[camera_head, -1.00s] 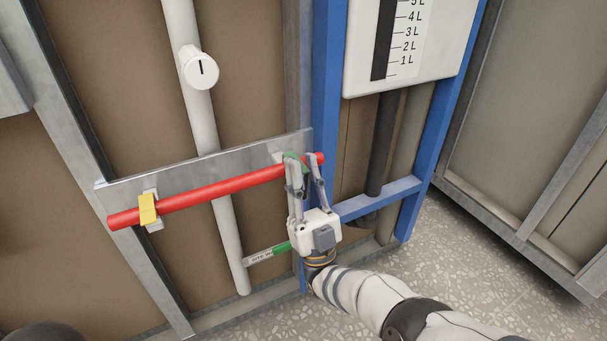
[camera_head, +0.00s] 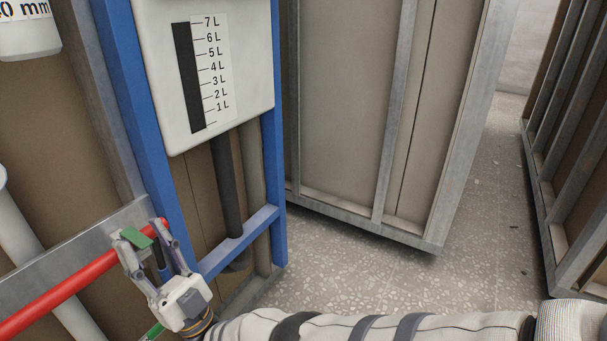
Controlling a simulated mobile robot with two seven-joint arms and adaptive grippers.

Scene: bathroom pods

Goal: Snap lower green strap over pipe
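The red pipe (camera_head: 68,288) runs along a grey metal plate (camera_head: 45,250), rising to the right and ending beside the blue frame post. A green strap (camera_head: 137,237) shows at its right end, between the fingers of my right gripper (camera_head: 143,232). My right gripper's fingers are spread apart, one on each side of the strap. I cannot tell whether either finger touches the strap or whether the strap is closed over the pipe. The fingers hide part of the pipe end. My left gripper is not in view.
A blue frame (camera_head: 122,90) stands just right of the pipe end, carrying a white tank (camera_head: 215,120) with a litre scale. A dark drain pipe (camera_head: 227,185) runs below the tank. A grey-framed panel (camera_head: 350,110) stands behind. Speckled floor (camera_head: 360,280) is open at the right.

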